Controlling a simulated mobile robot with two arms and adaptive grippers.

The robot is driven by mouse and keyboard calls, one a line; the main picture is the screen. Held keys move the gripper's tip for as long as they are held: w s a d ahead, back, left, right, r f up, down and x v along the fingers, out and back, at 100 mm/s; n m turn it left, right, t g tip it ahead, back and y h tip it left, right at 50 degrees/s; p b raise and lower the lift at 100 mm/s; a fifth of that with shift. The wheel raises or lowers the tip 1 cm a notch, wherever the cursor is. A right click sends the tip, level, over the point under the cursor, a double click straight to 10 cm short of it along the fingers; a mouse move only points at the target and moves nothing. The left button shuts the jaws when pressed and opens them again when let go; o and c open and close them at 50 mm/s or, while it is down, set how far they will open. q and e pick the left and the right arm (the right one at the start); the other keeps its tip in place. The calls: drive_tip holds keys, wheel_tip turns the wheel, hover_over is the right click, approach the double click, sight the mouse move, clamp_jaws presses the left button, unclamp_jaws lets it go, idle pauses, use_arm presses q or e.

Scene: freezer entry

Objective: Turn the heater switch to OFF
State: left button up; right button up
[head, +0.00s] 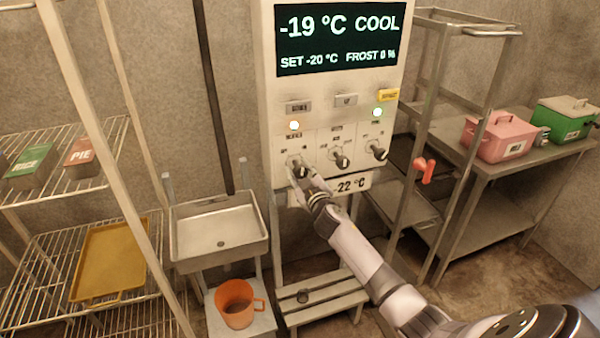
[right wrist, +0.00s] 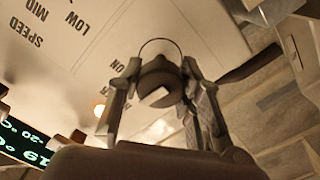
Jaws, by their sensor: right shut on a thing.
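The control panel (head: 330,105) stands upright at the centre back, with three dark knobs in a row under its display. My right gripper (head: 299,173) is at the leftmost knob (head: 302,171), the heater switch. In the right wrist view the fingers of the right gripper (right wrist: 161,72) are shut around the sides of this round dark knob (right wrist: 160,88). A white mark shows on its face. "ON" is printed near it, and the rest of its label is mostly hidden. I cannot tell its exact setting. My left gripper is out of view.
The other two knobs are the middle knob (head: 341,158) and the right knob (head: 377,151). Two panel lamps glow, left (head: 294,125) and right (head: 377,112).

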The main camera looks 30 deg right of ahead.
drive_tip(key=n, duration=0.3)
drive_tip(key=shift+n, duration=0.4)
drive_tip(key=shift+a+n+b, duration=0.1)
drive_tip(key=shift+n+b, duration=0.3)
drive_tip(key=shift+n, duration=1.6)
drive_tip(key=o, duration=1.2)
drive_tip(key=v, duration=1.2)
drive_tip(key=shift+f, duration=0.1)
